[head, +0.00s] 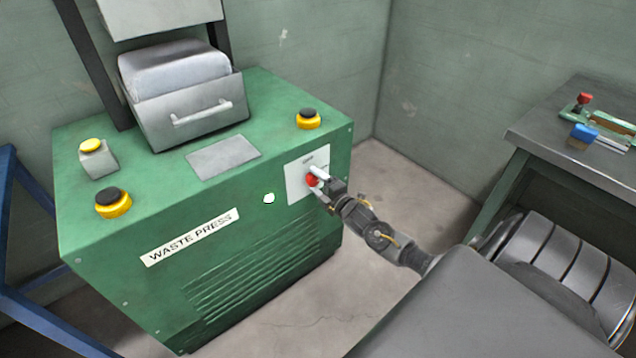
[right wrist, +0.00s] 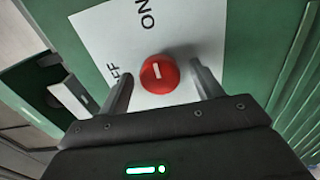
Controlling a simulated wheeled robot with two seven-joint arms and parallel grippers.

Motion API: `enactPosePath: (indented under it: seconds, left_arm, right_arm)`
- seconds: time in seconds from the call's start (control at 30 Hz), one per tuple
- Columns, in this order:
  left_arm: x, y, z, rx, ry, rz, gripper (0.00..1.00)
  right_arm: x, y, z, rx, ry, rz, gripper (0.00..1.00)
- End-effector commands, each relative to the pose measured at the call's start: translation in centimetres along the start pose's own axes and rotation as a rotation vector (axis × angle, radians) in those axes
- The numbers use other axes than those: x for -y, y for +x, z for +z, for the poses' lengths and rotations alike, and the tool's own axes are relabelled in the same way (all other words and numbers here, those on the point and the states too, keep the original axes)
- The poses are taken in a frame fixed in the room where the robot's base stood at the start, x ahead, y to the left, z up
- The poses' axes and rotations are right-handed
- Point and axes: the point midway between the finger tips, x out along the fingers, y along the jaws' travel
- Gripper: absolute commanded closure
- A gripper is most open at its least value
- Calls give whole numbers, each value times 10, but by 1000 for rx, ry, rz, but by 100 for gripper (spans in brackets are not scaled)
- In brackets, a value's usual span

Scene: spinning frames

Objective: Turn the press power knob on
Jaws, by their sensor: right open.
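The red power knob (head: 312,180) sits on a white label plate (head: 295,185) on the front of the green waste press (head: 150,260). In the right wrist view the knob (right wrist: 159,76) is round, with a short white mark running nearly upright in the picture. The word ON is above it and a partly hidden OFF label is to its left. My right gripper (head: 318,184) is open at the knob, and its fingers (right wrist: 163,84) stand either side of it with visible gaps in the wrist picture. Whether they reach around it in depth is unclear. My left gripper is out of view.
Yellow-and-black buttons (head: 309,118) and a drawer-like bin with a handle (head: 200,115) are on the press top. A metal table (head: 545,125) with a red-handled item and a blue block stands at right. A blue frame (head: 30,230) is at left. Floor is bare between press and table.

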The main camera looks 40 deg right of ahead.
Motion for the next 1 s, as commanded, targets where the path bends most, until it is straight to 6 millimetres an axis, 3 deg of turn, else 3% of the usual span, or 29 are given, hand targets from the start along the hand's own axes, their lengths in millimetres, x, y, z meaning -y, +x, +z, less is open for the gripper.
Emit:
enactPosePath:
  seconds: [0.17, 0.6, 0.8, 1.0]
  left_arm:
    - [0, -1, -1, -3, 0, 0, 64]
    - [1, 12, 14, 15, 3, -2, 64]
    - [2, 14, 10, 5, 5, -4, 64]
    - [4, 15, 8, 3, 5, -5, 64]
  right_arm:
    - [1, -12, 0, -1, 0, -3, 35]
    - [1, -92, 0, 1, 0, -3, 35]
    - [0, -107, 1, 1, 0, 0, 35]
    - [0, -109, 1, 1, 0, 0, 35]
